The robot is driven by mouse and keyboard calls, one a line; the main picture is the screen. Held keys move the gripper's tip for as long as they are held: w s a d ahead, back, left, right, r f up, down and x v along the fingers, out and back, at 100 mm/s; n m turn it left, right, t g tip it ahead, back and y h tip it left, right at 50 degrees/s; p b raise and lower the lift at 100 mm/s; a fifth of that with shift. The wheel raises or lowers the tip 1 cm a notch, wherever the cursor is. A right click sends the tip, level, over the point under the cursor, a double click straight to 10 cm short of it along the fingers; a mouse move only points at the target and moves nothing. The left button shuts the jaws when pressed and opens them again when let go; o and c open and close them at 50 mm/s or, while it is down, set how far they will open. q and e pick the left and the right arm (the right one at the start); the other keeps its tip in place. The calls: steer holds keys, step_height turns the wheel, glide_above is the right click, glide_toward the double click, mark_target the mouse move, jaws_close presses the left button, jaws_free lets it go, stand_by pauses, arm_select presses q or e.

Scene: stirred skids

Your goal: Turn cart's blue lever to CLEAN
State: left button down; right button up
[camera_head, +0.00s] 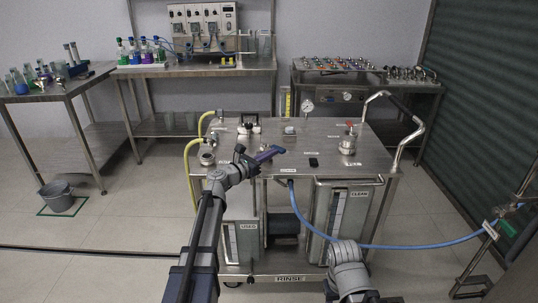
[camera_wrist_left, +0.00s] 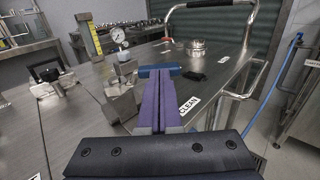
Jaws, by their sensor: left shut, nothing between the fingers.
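The steel cart (camera_head: 340,133) stands in the middle of the head view. The blue lever (camera_wrist_left: 160,71) lies crosswise on the cart top in the left wrist view, just past my fingertips; I cannot tell whether they touch it. A CLEAN label (camera_wrist_left: 190,104) is to the right of my fingers. My left gripper (camera_head: 272,152) is over the cart's front part, with its purple fingers shut and empty; they also show in the left wrist view (camera_wrist_left: 166,82). In the head view I cannot separate the lever from the fingers. My right gripper is out of view.
A pressure gauge (camera_head: 307,106), a small black item (camera_head: 313,162) and a round metal fitting (camera_head: 347,145) are on the cart top. A blue hose (camera_head: 400,247) runs from the cart's front to the right. Benches stand behind, and a bucket (camera_head: 57,195) is on the floor at left.

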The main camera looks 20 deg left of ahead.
arm_select(q)
steer(key=n+y, duration=0.1)
steer(key=d+n+t+y, duration=0.1)
steer(key=y, duration=0.1)
steer(key=shift+w+d, duration=0.3)
steer(key=shift+w+d+n+t+y, duration=0.1)
steer(key=shift+w+n+t+y, duration=0.2)
steer(key=shift+y, duration=0.1)
steer(key=shift+d+x, duration=0.2)
steer(key=shift+x, duration=0.7)
steer(key=shift+d+x, duration=0.2)
steer(key=shift+x, duration=0.75)
steer(key=shift+s, duration=0.1)
steer(key=s+d, duration=0.3)
steer(key=s, duration=1.1)
steer(key=shift+w, duration=0.1)
